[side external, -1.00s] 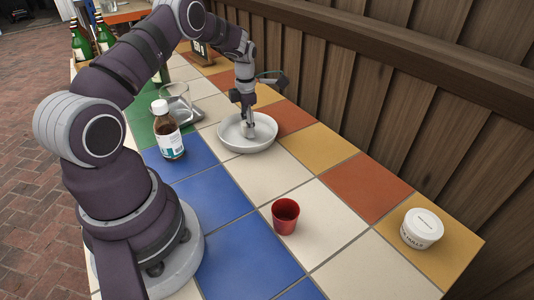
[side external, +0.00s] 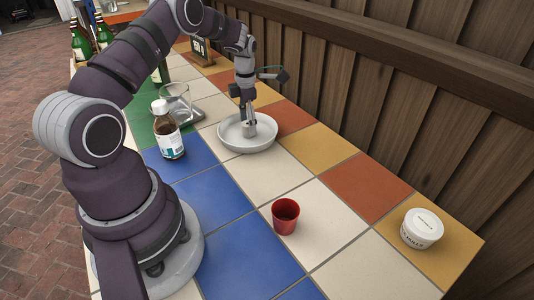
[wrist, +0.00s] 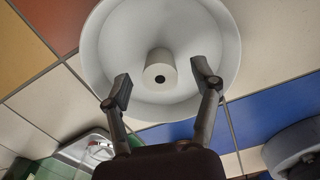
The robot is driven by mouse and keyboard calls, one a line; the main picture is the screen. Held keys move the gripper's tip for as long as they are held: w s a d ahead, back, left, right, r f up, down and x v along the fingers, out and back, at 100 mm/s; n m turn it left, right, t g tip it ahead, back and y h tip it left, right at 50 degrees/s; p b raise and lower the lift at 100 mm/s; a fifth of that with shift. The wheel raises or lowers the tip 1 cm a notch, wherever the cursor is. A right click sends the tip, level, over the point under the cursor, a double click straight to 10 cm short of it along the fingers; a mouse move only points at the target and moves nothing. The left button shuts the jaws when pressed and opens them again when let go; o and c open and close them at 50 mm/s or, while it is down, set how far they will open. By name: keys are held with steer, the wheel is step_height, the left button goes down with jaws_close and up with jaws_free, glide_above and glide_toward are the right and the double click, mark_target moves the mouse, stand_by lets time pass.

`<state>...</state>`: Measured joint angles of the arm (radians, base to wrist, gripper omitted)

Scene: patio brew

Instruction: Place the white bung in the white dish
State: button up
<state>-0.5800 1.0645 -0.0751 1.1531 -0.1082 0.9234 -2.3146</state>
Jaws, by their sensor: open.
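The white dish (side external: 228,143) stands on the tiled table; it also fills the top of the wrist view (wrist: 102,62). The white bung (wrist: 161,62), a short pale cylinder with a dark hole in its end, sits inside the dish. In the side view the bung (side external: 248,130) is small and partly hidden by my fingers. My gripper (wrist: 162,82) is open, its fingertips spread to either side of the bung and apart from it. In the side view my gripper (side external: 248,118) points down into the dish.
A brown bottle with a white cap (side external: 168,132) and a glass beaker (side external: 177,98) stand left of the dish. A red cup (side external: 286,216) and a white lidded tub (side external: 422,229) stand nearer the camera. A wooden wall (side external: 400,110) runs behind the table. Tiles right of the dish are clear.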

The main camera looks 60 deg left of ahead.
step_height(320, 180, up, 6)
steer(key=shift+f, duration=0.1)
steer(key=s+d+r+m+t+y, duration=0.1)
steer(key=s+d+r+m+t, duration=0.25)
steer(key=d+r+m, duration=1.15)
steer(key=s+d+f+m+t, duration=0.1)
steer(key=s+m, duration=0.3)
steer(key=m, duration=0.5)
steer(key=s+d+f+m+t+h, duration=0.1)
steer(key=s+d+m, duration=0.1)
steer(key=s+m, duration=0.3)
steer(key=m, duration=0.4)
steer(key=shift+m, duration=0.4)
